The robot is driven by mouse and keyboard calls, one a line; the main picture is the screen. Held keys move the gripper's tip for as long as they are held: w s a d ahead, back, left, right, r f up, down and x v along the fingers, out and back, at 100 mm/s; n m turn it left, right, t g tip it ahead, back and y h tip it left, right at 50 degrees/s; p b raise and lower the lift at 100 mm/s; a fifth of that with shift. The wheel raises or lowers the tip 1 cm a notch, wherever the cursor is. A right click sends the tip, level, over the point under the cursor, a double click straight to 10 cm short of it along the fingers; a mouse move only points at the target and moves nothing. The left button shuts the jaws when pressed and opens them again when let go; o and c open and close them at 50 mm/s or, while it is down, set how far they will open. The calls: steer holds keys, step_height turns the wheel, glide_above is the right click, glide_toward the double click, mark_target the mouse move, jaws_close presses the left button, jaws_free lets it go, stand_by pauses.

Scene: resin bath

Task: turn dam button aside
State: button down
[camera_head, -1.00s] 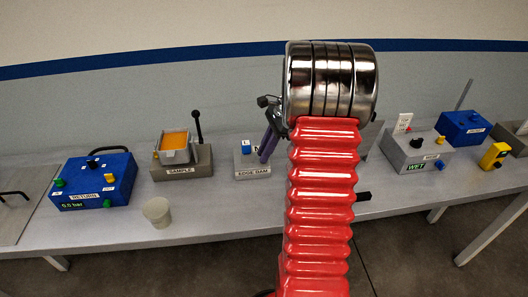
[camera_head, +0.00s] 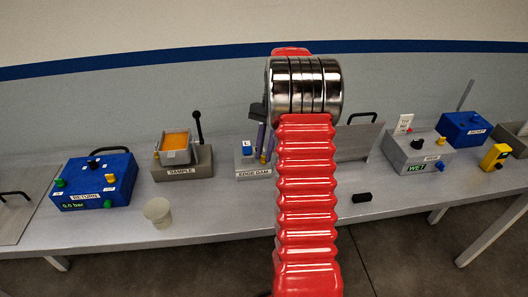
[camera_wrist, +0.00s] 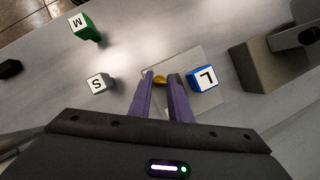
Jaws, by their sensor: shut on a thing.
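The edge dam station (camera_head: 246,165) is a grey box labelled EDGE DAM, partly hidden behind my red arm. A blue block marked L (camera_head: 247,147) stands on it and also shows in the wrist view (camera_wrist: 205,78). The small yellow dam button (camera_wrist: 160,79) shows between my purple fingertips in the wrist view. My gripper (camera_wrist: 160,76) is shut on this button, just left of the L block. The button's lower part is hidden.
A grey S block (camera_wrist: 100,83) and a green M block (camera_wrist: 84,27) stand left in the wrist view. The bench also holds the SAMPLE station (camera_head: 182,168), blue RETURN box (camera_head: 95,181), beaker (camera_head: 157,211), black piece (camera_head: 362,197) and WET box (camera_head: 415,154).

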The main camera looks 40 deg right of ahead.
steer(key=n, duration=0.2)
steer(key=n+g+h, duration=0.1)
steer(key=n, duration=0.1)
steer(key=w+n, duration=0.1)
steer(key=n, duration=0.1)
steer(key=shift+a+r+n+g+h, duration=0.1)
steer(key=shift+n+g+h, duration=0.2)
steer(key=shift+g, duration=0.1)
steer(key=c, duration=1.9)
jaws_free()
steer(key=shift+o, duration=1.3)
steer(key=shift+s, duration=0.15)
steer(key=shift+a, duration=0.1)
steer(key=v, duration=1.3)
steer(key=shift+w+r, duration=0.2)
steer(key=shift+r, duration=0.1)
